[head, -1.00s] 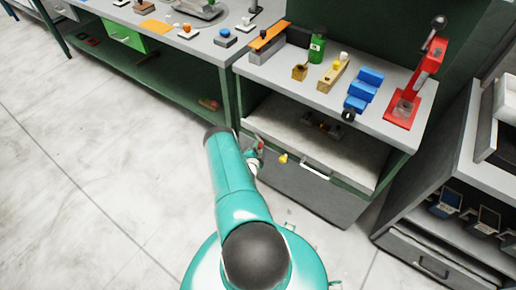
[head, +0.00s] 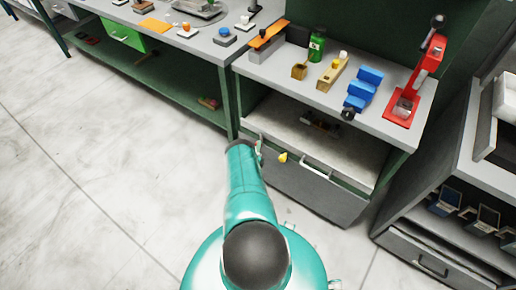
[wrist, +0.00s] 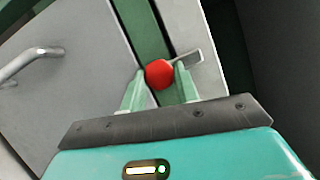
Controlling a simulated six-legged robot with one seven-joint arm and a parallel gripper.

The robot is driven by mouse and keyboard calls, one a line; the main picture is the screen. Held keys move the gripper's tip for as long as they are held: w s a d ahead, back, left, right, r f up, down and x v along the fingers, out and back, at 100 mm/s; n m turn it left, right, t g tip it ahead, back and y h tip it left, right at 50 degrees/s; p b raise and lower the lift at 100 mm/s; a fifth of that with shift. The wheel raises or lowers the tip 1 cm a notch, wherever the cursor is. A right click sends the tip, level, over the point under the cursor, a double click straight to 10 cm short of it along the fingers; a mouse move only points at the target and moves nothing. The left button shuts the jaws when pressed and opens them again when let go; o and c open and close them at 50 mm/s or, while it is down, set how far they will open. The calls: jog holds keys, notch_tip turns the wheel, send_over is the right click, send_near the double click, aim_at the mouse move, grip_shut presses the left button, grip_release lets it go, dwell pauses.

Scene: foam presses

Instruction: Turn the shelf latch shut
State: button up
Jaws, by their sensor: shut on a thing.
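The shelf latch shows in the wrist view as a red round knob (wrist: 160,74) with a flat metal lever (wrist: 188,58) reaching up and right from it. It lies over a green strip between grey panels. My gripper (wrist: 161,82) has its two pale green fingers on either side of the red knob, shut on it. The lever end lies over the grey panel on the right. In the head view my arm hides most of the gripper and the latch, at the left edge of the grey front under the bench.
The grey front carries a bar handle (head: 316,170) and a yellow knob (head: 283,157), close to the right of my gripper; a handle (wrist: 32,62) also shows in the wrist view. An open shelf (head: 285,128) lies above. Clear floor (head: 110,170) extends left.

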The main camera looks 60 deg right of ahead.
dwell(0.4)
jog(key=o, duration=1)
jog(key=shift+c, duration=0.2)
jog(key=v, duration=1.3)
jog(key=shift+a, duration=0.4)
